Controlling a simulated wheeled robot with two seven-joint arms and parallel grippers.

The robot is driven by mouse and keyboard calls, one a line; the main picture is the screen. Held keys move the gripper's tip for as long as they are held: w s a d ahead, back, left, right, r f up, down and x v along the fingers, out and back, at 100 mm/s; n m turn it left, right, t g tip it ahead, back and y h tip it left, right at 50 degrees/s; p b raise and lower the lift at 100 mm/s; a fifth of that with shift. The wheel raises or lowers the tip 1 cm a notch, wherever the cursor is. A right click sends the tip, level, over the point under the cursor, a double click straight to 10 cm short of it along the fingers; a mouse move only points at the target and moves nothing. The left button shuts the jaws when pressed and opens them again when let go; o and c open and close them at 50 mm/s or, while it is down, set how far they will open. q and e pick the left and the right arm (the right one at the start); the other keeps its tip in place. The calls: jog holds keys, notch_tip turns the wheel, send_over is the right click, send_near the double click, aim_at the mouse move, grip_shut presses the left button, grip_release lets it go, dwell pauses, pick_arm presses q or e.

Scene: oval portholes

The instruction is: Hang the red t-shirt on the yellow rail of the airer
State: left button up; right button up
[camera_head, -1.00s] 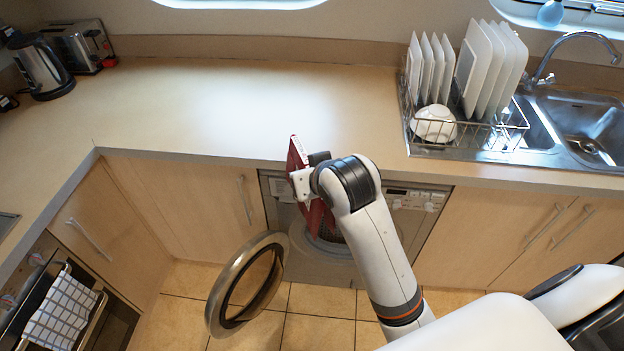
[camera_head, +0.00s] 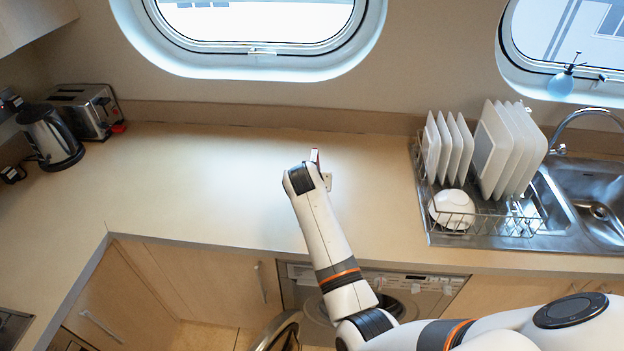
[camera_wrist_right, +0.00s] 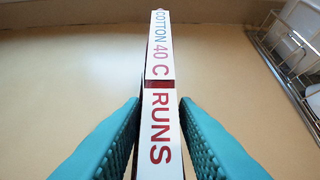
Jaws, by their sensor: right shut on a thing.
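The red t-shirt (camera_head: 315,157) shows only as a small red and white sliver beyond my right gripper (camera_head: 324,178), above the worktop; the wrist and gripper hide most of it. My left gripper is not in view.
A dish rack (camera_head: 470,218) with plates and a bowl (camera_head: 452,209) stands right, beside the sink (camera_head: 592,200). A kettle (camera_head: 50,138) and toaster (camera_head: 85,110) stand left. The worktop (camera_head: 210,185) between is clear. An open round washer door (camera_head: 280,330) is below.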

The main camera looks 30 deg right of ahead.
jog(key=shift+s+f+b, duration=0.3)
jog(key=shift+b, duration=0.15)
notch_tip(320, 180, down, 7)
jog(key=b, duration=0.6)
jog(key=shift+r, duration=0.15)
jog(key=shift+w, duration=0.1)
jog(key=o, duration=1.1)
